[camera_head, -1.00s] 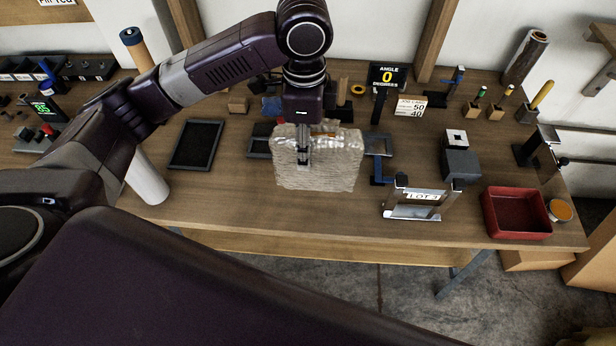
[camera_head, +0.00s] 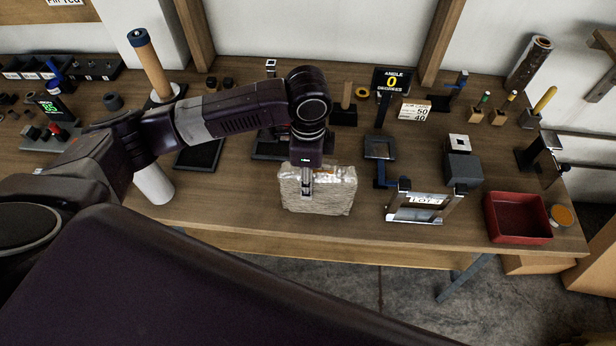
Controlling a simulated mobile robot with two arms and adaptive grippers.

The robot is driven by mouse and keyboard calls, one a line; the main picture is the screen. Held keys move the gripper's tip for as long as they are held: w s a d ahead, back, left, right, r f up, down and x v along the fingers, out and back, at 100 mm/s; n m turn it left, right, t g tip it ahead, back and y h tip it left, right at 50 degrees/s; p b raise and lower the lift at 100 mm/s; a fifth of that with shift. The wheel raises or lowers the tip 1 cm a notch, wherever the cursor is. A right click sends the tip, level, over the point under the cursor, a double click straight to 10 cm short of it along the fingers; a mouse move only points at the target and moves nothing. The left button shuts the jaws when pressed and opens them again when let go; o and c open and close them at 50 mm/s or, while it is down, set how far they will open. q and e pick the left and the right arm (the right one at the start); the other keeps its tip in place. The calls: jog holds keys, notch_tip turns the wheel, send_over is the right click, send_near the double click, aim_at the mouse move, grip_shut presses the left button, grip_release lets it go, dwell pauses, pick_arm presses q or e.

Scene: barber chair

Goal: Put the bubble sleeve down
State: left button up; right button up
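The bubble sleeve (camera_head: 330,192) is a pale, crinkled, see-through pouch near the front middle of the wooden workbench. It stands upright and looks low, at or close to the bench top; whether it touches cannot be told. My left gripper (camera_head: 307,190) comes down from above onto its upper edge, and its fingers are shut on the sleeve. The far finger is hidden behind the sleeve. My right gripper is not in view.
A black flat tray (camera_head: 199,155) and a white cylinder (camera_head: 155,184) are to the left. Bare bench (camera_head: 235,205) lies left of the sleeve.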

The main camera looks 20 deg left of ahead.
pick_arm(q)
jog(key=shift+f, duration=0.1)
jog(key=o, duration=1)
notch_tip(320, 180, up, 12)
jog(key=shift+r+b, duration=0.15)
jog(key=shift+b, duration=0.75)
